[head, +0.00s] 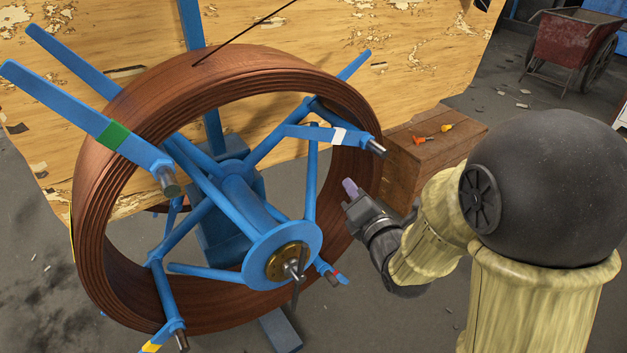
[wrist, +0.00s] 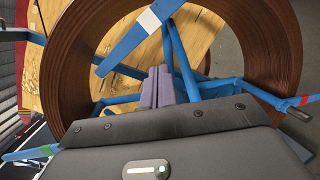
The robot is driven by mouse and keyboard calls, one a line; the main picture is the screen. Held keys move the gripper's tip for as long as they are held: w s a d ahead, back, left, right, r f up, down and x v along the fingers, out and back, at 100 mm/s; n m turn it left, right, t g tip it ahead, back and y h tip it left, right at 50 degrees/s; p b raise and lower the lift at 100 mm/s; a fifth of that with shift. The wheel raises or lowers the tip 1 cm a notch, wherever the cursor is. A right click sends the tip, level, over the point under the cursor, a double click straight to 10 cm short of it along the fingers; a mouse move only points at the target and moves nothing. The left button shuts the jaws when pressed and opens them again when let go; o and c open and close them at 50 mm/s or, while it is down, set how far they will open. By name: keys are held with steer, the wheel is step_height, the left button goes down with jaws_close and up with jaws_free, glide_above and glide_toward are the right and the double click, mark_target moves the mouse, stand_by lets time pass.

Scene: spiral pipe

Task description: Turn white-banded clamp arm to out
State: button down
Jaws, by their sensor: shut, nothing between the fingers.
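The white-banded clamp arm (head: 312,132) is a flat blue bar with a white band (head: 338,136). In the head view it runs left from a dark bolt end (head: 376,148) at the coil's upper right, pointing across the coil's opening. The wrist view shows the same clamp arm (wrist: 125,47) slanting across the top, with its band (wrist: 148,19) near the upper edge. My gripper (head: 350,187) is shut and empty, with purple fingertips, below the bolt end and seemingly apart from the bar. Its fingers (wrist: 155,88) show below the bar in the wrist view.
A copper coil (head: 115,200) sits on a blue spoked reel with a hub (head: 280,255). Green-banded (head: 113,135), red-banded (head: 333,272) and yellow-banded (head: 150,347) arms sit around it. A wooden crate (head: 415,165) stands behind my gripper; a wooden panel (head: 420,50) stands behind the reel.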

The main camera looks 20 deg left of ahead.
mark_target(330, 137)
steer(key=s+a+f+n+y+b, duration=0.1)
steer(key=n, duration=0.1)
steer(key=s+a+n+y+b, duration=0.1)
steer(key=a+n, duration=0.1)
steer(key=s+a+f+n+y+b, duration=0.1)
steer(key=n+y+b, duration=0.1)
steer(key=shift+a+f+n, duration=0.15)
steer(key=shift+f+n, duration=0.15)
steer(key=shift+w, duration=0.1)
steer(key=w+a+r, duration=0.5)
steer(key=w, duration=0.3)
steer(key=shift+w+a+r+b, duration=0.2)
steer(key=shift+r+b, duration=0.15)
steer(key=shift+b, duration=0.1)
steer(key=shift+a+r, duration=0.1)
steer(key=shift+a, duration=0.05)
